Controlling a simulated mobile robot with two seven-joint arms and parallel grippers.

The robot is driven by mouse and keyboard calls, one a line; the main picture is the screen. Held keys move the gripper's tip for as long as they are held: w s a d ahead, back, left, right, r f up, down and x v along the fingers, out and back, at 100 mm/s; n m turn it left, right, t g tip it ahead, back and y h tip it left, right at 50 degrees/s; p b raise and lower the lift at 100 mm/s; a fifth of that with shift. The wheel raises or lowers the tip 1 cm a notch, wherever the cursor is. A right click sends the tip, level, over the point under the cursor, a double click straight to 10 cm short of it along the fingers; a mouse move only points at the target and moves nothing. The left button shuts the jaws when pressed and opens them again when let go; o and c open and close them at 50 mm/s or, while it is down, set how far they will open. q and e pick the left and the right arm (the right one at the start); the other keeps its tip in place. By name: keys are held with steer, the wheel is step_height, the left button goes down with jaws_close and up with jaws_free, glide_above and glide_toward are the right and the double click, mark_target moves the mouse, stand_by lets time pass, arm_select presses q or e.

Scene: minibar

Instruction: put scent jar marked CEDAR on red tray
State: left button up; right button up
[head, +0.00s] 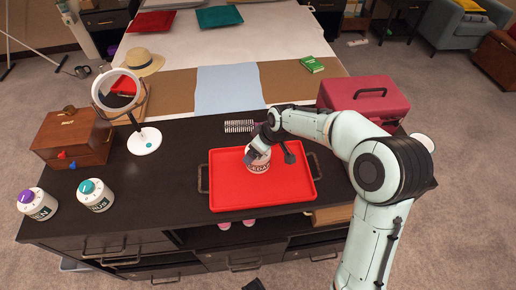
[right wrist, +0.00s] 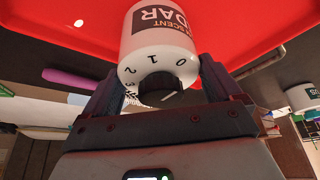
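The white scent jar (head: 259,165) stands at the middle of the red tray (head: 285,193), apparently resting on it. Its label is partly readable in the head view; the right wrist view shows "SCENT" and "DAR" on the jar (right wrist: 160,42), with a numbered white top and dark knob. My right gripper (head: 262,148) reaches in from the right at the jar's top. In the wrist view its fingers (right wrist: 163,90) lie against both sides of the jar's top with no clear gap. Whether the jar's base touches the tray is hard to see. My left gripper is out of view.
Two other jars, purple-topped (head: 37,203) and teal-topped (head: 96,195), stand at the counter's left. A round mirror (head: 144,140), a wooden box (head: 72,138), a wire coil (head: 240,126) and a red case (head: 363,97) surround the tray. Bare counter lies left of the tray.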

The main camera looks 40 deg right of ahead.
steer(key=shift+r, duration=0.3)
steer(key=p+v, duration=0.1)
steer(key=v, duration=1.1)
steer(key=shift+f, duration=0.1)
